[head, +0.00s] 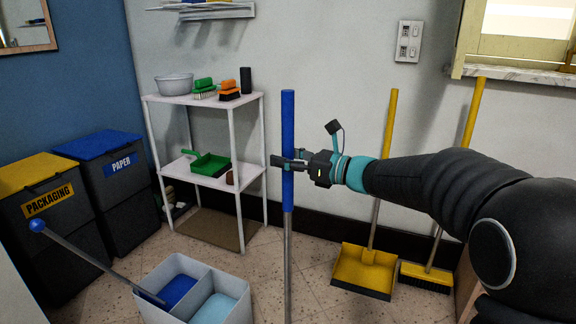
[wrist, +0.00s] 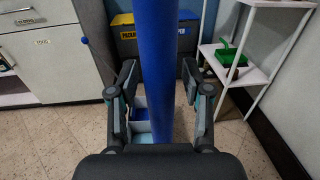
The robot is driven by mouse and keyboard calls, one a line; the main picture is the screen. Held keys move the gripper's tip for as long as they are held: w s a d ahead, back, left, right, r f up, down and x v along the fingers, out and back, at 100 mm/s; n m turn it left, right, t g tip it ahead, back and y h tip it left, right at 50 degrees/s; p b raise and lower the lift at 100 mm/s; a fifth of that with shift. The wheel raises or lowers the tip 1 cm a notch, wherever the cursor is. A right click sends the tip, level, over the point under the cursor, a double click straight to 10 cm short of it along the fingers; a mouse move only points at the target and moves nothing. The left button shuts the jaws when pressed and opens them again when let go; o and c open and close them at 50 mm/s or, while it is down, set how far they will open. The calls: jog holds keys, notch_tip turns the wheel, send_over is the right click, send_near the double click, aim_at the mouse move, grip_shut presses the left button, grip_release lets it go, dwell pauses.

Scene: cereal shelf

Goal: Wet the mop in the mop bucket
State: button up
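The mop has a blue grip (head: 288,115) on a thin grey pole and stands upright, with its lower end below the picture. My gripper (head: 283,163) is shut on the blue grip, around its lower half. In the wrist view, the fingers lie on both sides of the blue grip (wrist: 157,70). The mop bucket (head: 196,262) is a grey two-part box on the floor, left of the mop pole. Its left compartment shows dark blue and its right one light blue. The mop head is not in view.
A stick with a blue ball end (head: 38,226) leans out of the bucket toward the left. Dark bins stand farther left. A white shelf (head: 203,100) stands behind the bucket. A yellow dustpan (head: 364,270) and a broom (head: 426,275) stand by the wall on the right.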

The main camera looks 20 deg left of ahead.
aim_at(293, 88)
grip_shut()
notch_tip(293, 88, up, 8)
jog(key=p, duration=0.5)
jog(key=shift+r+p, duration=0.2)
jog(key=shift+p, duration=0.2)
jog(key=shift+r, duration=3.9)
